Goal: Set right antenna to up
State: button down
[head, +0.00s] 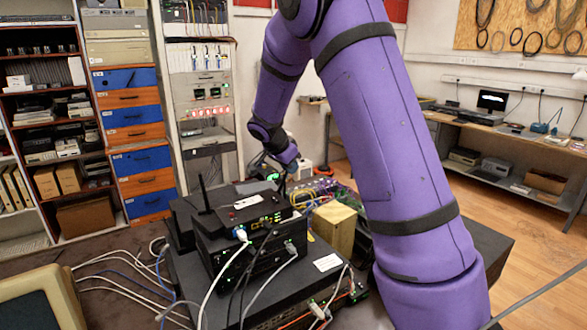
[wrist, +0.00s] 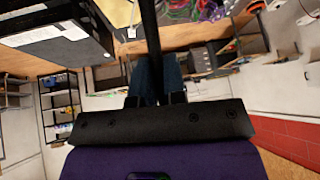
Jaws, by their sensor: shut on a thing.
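A black router (head: 250,213) sits on top of a stack of dark network boxes in the head view. Its left antenna (head: 204,193) stands nearly upright, leaning slightly left. My gripper (head: 277,170) is above the router's rear right corner. In the wrist view, the right antenna (wrist: 150,40) is a thin black rod running from the top edge down between the fingers of my gripper (wrist: 156,92), which is shut on it. In the head view, the antenna is hard to tell from the dark gripper, so its exact angle is unclear.
A wooden block (head: 334,228) stands right of the router. White, blue and black cables hang from the front of the stack. A beige monitor (head: 38,300) is at the lower left. A rack (head: 203,100) stands behind. My purple arm hides much of the right side.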

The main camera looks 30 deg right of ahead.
jog(key=shift+a+r+h, duration=0.3)
jog(key=shift+a+h, duration=0.55)
jog(key=shift+h, duration=0.2)
jog(key=shift+a+r+h, duration=0.25)
jog(key=shift+a+h, duration=0.55)
jog(key=shift+h, duration=0.25)
jog(key=c, duration=1.2)
grip_release()
jog(key=v, duration=1.1)
jog(key=shift+f, duration=0.15)
jog(key=shift+s, duration=0.15)
